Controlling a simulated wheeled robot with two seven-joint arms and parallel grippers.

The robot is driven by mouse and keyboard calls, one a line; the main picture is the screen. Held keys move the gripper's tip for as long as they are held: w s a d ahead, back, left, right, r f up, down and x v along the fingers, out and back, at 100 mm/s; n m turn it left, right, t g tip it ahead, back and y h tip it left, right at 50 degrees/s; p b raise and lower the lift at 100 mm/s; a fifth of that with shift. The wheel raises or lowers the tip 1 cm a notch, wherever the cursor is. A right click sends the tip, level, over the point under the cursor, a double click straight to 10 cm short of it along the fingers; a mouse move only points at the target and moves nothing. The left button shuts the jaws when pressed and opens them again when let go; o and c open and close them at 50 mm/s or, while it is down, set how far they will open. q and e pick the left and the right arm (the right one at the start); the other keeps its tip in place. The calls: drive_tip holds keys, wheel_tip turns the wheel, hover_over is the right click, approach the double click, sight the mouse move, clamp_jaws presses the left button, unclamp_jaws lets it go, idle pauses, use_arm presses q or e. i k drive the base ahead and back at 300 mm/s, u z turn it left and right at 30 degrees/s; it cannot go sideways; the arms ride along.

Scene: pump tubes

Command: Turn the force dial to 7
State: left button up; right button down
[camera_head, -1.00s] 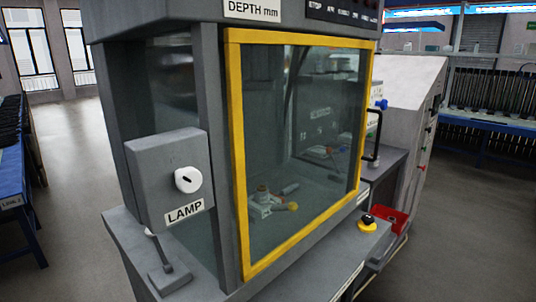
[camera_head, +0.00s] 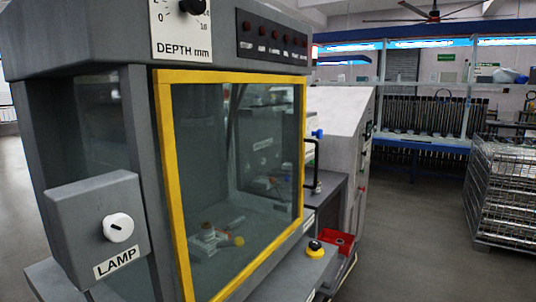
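No dial labelled force shows in the head view. A black dial (camera_head: 193,6) on a white plate marked DEPTH mm sits at the top of the grey machine, partly cut off by the top edge. A white knob (camera_head: 118,227) sits on a grey box marked LAMP at the lower left. Neither of my grippers is in view.
The grey machine (camera_head: 133,129) has a yellow-framed window (camera_head: 165,190). A yellow and black button (camera_head: 315,248) stands on its front ledge. A red bin (camera_head: 338,242) lies beyond. A wire basket stack (camera_head: 500,190) stands at the right, with open floor (camera_head: 420,240) before it.

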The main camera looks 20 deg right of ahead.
sight(319, 132)
drive_tip(key=z, duration=1.3)
drive_tip(key=k, duration=0.25)
drive_tip(key=z, duration=1.05)
drive_tip(key=k, duration=1.1)
drive_tip(key=z, duration=0.45)
drive_tip(key=i, duration=1.65)
drive_tip(key=u, duration=1.4)
drive_tip(key=i, duration=1.15)
drive_tip(key=u, duration=1.2)
